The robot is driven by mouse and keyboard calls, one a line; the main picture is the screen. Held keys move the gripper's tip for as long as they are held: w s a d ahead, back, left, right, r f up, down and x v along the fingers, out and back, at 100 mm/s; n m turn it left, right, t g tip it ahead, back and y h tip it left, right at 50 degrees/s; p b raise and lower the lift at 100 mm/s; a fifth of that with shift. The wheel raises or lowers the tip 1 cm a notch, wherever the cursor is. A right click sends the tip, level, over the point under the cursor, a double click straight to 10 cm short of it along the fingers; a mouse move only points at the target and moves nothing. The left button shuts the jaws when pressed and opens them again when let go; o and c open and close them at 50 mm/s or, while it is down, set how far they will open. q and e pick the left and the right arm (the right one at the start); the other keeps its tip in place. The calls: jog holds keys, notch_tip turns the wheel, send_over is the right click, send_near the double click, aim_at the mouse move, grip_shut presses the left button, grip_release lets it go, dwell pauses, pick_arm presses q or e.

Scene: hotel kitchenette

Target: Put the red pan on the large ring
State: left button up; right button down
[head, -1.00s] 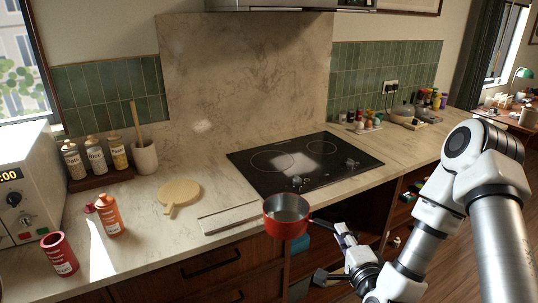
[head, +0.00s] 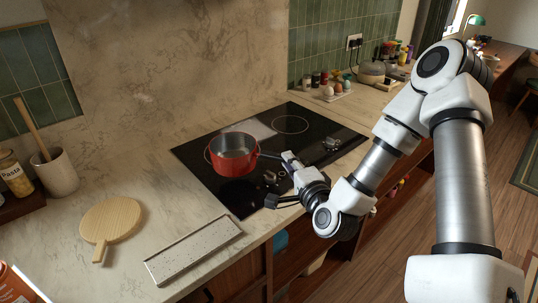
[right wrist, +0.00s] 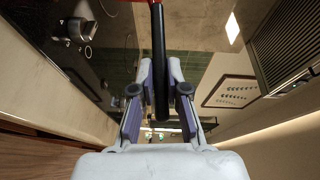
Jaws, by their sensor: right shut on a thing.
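The red pan (head: 232,160) is over the left part of the black hob (head: 245,200), upright. An arc of the left ring (head: 207,154) shows beside the pan, and the pan hides the rest. This ring looks the larger one; the other ring (head: 291,124) is bare at the back right. I cannot tell whether the pan's base touches the glass. My right gripper (head: 289,162) is shut on the pan's black handle, from the right. In the right wrist view the handle (right wrist: 158,50) runs between the fingers (right wrist: 157,90). My left gripper is out of view.
A speckled tray (head: 194,250) lies on the counter in front of the hob. A round wooden board (head: 111,220) is left of it. A utensil crock (head: 55,172) stands at the far left.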

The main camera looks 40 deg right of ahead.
jog(key=shift+w+f+b, duration=0.4)
jog(key=shift+f+b, duration=0.05)
jog(key=shift+b, duration=0.3)
jog(key=shift+w+d+r+p, duration=0.15)
jog(key=shift+w+r+p, duration=0.1)
jog(key=shift+w+p, duration=0.3)
jog(key=shift+w+d+r+p, duration=0.15)
jog(key=shift+w+r+p, duration=0.05)
jog(key=shift+w+p, duration=0.25)
jog(key=w+d+f+p, duration=0.1)
jog(key=w+d, duration=0.1)
jog(key=w, duration=0.1)
jog(key=w+d+f+p, duration=0.1)
jog(key=w+d+f, duration=0.1)
jog(key=w, duration=0.2)
jog(key=w+d+f+p, duration=0.1)
jog(key=w+d, duration=0.1)
jog(key=w, duration=0.1)
jog(key=shift+w+f, duration=0.3)
jog(key=shift+w, duration=0.05)
jog(key=shift+f, duration=0.35)
jog(key=c, duration=1.2)
grip_release()
jog(key=shift+s, duration=0.1)
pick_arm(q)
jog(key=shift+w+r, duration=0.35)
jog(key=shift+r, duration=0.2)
